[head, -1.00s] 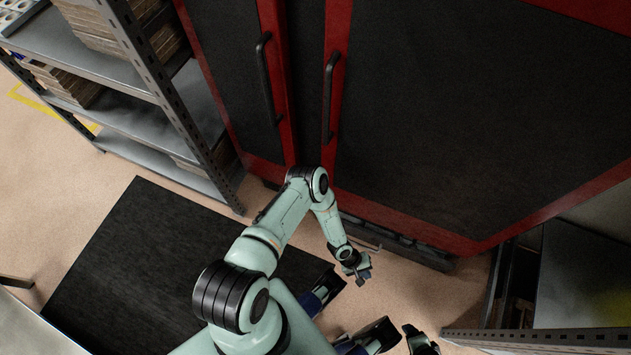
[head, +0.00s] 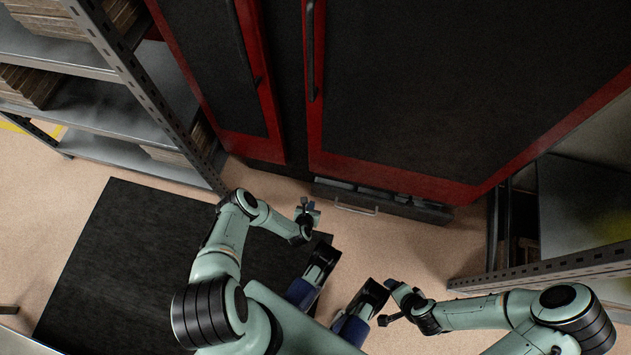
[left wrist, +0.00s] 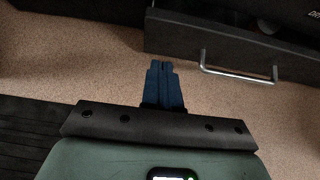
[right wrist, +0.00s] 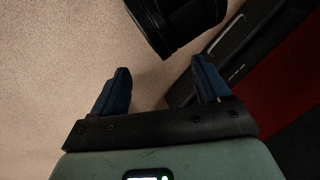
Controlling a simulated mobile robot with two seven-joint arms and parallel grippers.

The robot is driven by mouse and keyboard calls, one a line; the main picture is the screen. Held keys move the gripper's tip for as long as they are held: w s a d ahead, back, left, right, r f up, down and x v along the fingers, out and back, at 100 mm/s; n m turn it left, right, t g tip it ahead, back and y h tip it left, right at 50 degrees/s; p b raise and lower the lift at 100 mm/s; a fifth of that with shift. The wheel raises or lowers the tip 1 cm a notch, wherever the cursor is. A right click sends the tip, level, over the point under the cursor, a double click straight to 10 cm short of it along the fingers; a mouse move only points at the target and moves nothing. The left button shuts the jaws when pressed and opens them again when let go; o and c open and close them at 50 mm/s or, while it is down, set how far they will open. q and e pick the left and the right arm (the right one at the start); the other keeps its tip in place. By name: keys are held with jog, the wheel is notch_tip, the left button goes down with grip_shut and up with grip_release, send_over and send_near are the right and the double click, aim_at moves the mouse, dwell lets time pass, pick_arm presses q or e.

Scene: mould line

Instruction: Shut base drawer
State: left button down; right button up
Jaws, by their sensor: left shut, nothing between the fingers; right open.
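The base drawer (head: 425,212) is low at the foot of a red and black cabinet. It stands partly out, with dark contents showing behind its front. Its silver bar handle (head: 355,210) faces me; the drawer front (left wrist: 225,52) and handle (left wrist: 238,74) also show in the left wrist view. My left gripper (head: 307,208) is left of the handle, apart from it; its blue fingers (left wrist: 165,66) are together and empty. My right gripper (head: 387,302) is open and empty, nearer to me than the drawer; its spread fingers show in the right wrist view (right wrist: 161,68).
The red and black cabinet (head: 430,90) rises above the drawer. Metal shelving (head: 125,95) stands at left and another rack (head: 560,265) at right. A black mat (head: 120,250) lies on the floor at left. Floor (head: 430,250) before the drawer is clear.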

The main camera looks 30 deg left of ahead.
aim_at(317, 188)
pick_arm(q)
jog(key=w+f, duration=0.1)
jog(key=w, duration=0.1)
jog(key=w+a+f+b, duration=0.1)
jog(key=w, duration=0.1)
jog(key=w+a+f+b, duration=0.1)
jog(key=w, duration=0.1)
jog(key=shift+w+a+b, duration=0.1)
jog(key=shift+w+b, duration=0.25)
jog(key=shift+w, duration=0.15)
pick_arm(e)
jog(key=shift+h, duration=0.3)
jog(key=f, duration=0.1)
jog(key=w+d+f, duration=0.1)
jog(key=f, duration=0.1)
jog(key=d+f, duration=0.1)
jog(key=shift+w+f, duration=0.15)
jog(key=shift+f, duration=0.05)
jog(key=shift+f, duration=0.1)
